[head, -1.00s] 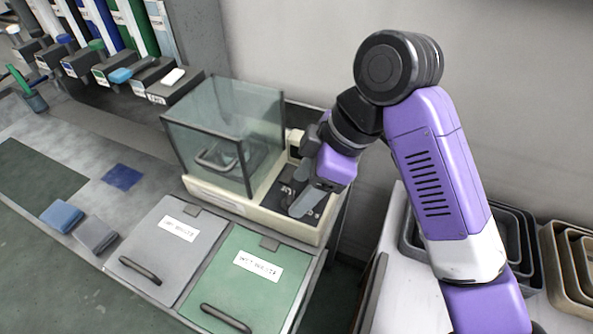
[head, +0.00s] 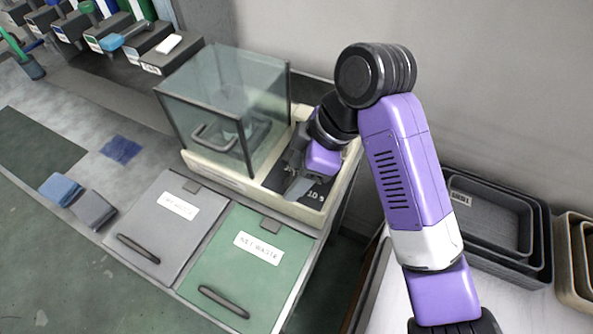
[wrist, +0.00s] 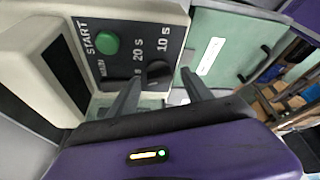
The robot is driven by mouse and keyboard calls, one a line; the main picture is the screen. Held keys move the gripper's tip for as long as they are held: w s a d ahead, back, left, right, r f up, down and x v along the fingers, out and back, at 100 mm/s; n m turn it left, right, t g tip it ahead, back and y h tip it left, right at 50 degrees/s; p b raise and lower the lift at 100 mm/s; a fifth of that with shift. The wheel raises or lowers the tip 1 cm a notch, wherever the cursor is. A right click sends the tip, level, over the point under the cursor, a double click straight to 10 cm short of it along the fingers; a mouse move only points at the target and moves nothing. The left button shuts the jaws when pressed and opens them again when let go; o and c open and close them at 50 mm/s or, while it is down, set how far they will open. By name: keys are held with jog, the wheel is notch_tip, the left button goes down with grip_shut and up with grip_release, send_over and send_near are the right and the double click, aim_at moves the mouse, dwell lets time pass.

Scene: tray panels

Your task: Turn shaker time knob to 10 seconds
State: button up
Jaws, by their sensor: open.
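The shaker (head: 225,172) is a cream base with a glass box on top and a dark control panel at its right end. In the wrist view the panel (wrist: 140,30) shows a green START button (wrist: 107,43) and the labels "20 s" and "10 s". The dark time knob (wrist: 158,71) sits near these labels; its pointer direction is too unclear to read. My gripper (wrist: 160,90) is open, its two fingers apart on either side of the knob in the picture. I cannot tell if they touch it. In the head view my gripper (head: 297,186) is over the panel and hides the knob.
A grey dry waste lid (head: 160,235) and a green wet waste lid (head: 235,275) lie in front of the shaker. Nested trays (head: 490,215) stand on the right. Folded cloths (head: 95,208) lie at left. A wall is close behind the shaker.

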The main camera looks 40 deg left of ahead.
jog(key=shift+f, duration=0.1)
grip_shut()
